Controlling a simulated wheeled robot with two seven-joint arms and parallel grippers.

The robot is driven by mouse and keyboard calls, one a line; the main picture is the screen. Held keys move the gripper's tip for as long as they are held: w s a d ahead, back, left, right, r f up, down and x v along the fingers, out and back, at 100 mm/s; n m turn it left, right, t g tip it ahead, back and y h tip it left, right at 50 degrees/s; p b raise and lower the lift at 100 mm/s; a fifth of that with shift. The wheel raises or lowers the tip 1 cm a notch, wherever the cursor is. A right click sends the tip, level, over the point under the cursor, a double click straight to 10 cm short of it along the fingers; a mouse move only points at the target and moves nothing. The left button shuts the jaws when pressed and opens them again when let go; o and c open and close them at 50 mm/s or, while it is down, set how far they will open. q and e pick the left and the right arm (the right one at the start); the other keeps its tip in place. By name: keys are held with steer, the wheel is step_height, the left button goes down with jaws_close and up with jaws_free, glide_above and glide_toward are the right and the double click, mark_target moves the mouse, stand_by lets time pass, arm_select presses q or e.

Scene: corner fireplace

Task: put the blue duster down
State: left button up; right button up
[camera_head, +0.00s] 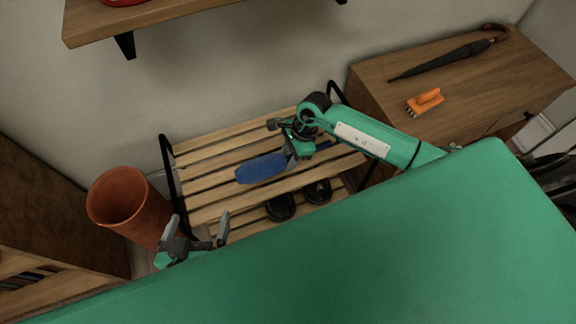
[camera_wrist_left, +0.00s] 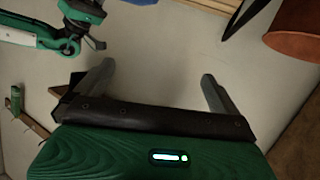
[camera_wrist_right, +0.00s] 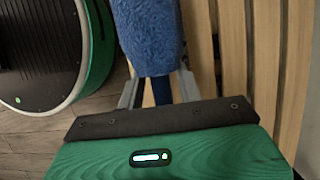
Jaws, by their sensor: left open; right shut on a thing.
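The blue duster (camera_head: 262,168) is over the slatted wooden rack (camera_head: 203,197), with its fluffy head toward the left. My right gripper (camera_head: 295,150) is shut on its handle; I cannot tell from the head view whether the duster touches the slats. In the right wrist view the fluffy blue duster head (camera_wrist_right: 148,35) extends away beyond the fingers, and the slats show beside it. My left gripper (camera_head: 196,232) is open and empty near the rack's front left corner. It also shows open in the left wrist view (camera_wrist_left: 155,85).
Dark shoes (camera_head: 281,206) sit on the rack's lower level. A terracotta pot (camera_head: 128,208) stands left of the rack. A wooden cabinet (camera_head: 460,90) at right holds a black umbrella (camera_head: 445,60) and an orange brush (camera_head: 426,102). A wall shelf (camera_head: 150,14) is above.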

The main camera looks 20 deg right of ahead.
mark_target(284, 173)
steer(key=shift+f, duration=0.35)
step_height(284, 173, down, 3)
steer(key=shift+f+b, duration=0.2)
steer(key=shift+b, duration=0.25)
arm_select(q)
steer(key=shift+w+r+t, duration=0.45)
steer(key=shift+r+t, duration=0.1)
steer(key=shift+r, duration=0.15)
steer(key=shift+w+r+t, duration=0.4)
steer(key=shift+r+t, duration=0.15)
steer(key=shift+r, duration=0.15)
arm_select(e)
steer(key=shift+f, duration=0.3)
arm_select(q)
steer(key=shift+a, duration=0.1)
arm_select(e)
steer(key=shift+f, duration=0.1)
steer(key=o, duration=1.1)
arm_select(q)
steer(key=shift+w+r, duration=0.2)
steer(key=shift+r, duration=0.05)
